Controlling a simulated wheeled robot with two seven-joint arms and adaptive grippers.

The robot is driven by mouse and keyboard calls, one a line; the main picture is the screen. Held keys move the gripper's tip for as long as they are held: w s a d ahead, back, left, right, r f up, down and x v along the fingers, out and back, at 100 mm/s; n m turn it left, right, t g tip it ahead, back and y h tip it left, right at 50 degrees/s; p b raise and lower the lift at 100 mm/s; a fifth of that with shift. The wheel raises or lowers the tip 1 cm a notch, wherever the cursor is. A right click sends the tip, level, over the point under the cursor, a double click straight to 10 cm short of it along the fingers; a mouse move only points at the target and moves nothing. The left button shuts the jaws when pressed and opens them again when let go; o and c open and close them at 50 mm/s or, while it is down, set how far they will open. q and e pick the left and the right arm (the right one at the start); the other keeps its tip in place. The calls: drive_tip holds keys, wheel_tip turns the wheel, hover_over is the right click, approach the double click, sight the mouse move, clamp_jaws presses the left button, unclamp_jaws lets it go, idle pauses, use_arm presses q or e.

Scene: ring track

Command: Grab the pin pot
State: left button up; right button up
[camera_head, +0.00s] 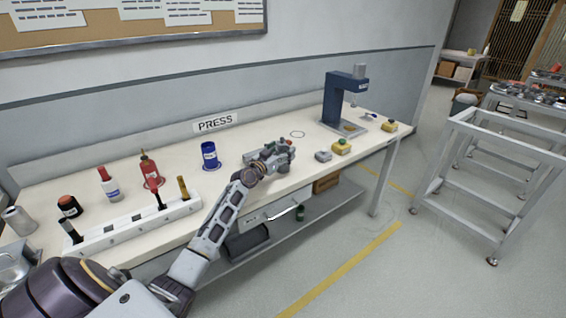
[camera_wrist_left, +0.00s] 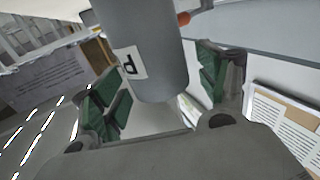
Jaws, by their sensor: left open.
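The pin pot (camera_wrist_left: 150,50) is a grey cylinder with a white label bearing a dark letter, large in the left wrist view. It stands between the two green-padded fingers of my left gripper (camera_wrist_left: 160,92), with no clear contact on either side. In the head view my left gripper (camera_head: 275,153) is low over the bench, right of the blue pot. There the pin pot is hard to tell apart from the gripper. My left gripper is open. My right gripper is not in view.
On the bench (camera_head: 240,140), a blue pot (camera_head: 210,155) stands left of the gripper. A grey box (camera_head: 323,156) and a yellow box with a green button (camera_head: 341,147) lie right. A blue press (camera_head: 345,98) stands behind. A white rack (camera_head: 130,230) and several bottles are at left.

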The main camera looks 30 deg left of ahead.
use_arm(q)
drive_tip(key=shift+w, duration=0.55)
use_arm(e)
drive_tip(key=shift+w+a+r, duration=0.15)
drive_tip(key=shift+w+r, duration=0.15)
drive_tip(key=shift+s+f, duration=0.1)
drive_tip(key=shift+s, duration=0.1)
use_arm(q)
drive_tip(key=shift+c, duration=0.6)
drive_tip(key=c, duration=1.2)
drive_tip(key=shift+c, duration=0.2)
drive_tip(key=shift+r, duration=0.1)
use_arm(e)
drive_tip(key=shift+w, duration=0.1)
